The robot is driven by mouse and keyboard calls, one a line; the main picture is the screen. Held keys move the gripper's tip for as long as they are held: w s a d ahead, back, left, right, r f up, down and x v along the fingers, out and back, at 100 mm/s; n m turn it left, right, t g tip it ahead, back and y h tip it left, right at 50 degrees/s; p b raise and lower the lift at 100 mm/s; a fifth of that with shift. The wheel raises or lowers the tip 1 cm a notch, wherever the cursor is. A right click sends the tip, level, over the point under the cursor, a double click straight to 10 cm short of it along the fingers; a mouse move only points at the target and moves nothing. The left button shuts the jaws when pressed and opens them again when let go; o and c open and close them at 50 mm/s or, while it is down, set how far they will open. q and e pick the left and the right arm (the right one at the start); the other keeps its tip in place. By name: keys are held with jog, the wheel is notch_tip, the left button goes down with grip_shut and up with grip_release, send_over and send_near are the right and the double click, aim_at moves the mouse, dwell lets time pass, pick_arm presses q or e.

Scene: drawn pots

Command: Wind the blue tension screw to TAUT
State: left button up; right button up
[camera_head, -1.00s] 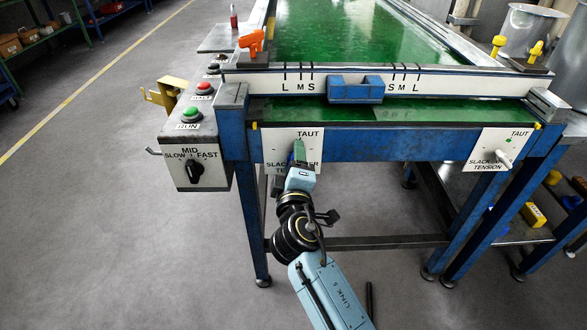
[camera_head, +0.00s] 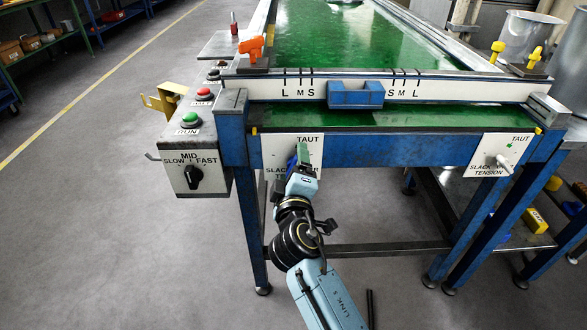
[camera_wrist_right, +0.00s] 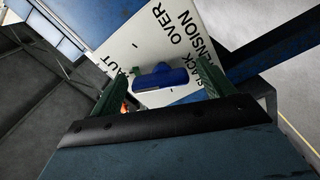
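The blue tension screw (camera_wrist_right: 160,78) has a bar-shaped handle and sits on a white plate (camera_wrist_right: 140,45) lettered SLACK, OVER and TENSION. In the head view a bit of the blue screw (camera_head: 291,162) shows beside a green fingertip, and the plate (camera_head: 277,143) reads TAUT at its top. My right gripper (camera_wrist_right: 162,80) is open, its two green fingers on either side of the screw handle, with a small gap seen at each side. In the head view my right gripper (camera_head: 301,155) hides most of the screw and part of the lettering. My left gripper is not in view.
A second plate (camera_head: 499,155) with a white screw (camera_head: 503,164) is on the right of the blue frame. A speed knob box (camera_head: 193,177) and red and green buttons (camera_head: 190,118) stand at left. A blue block (camera_head: 355,94) sits on the scale rail. The floor at left is clear.

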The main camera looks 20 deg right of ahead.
jog(key=v, duration=1.3)
jog(key=shift+s, duration=0.2)
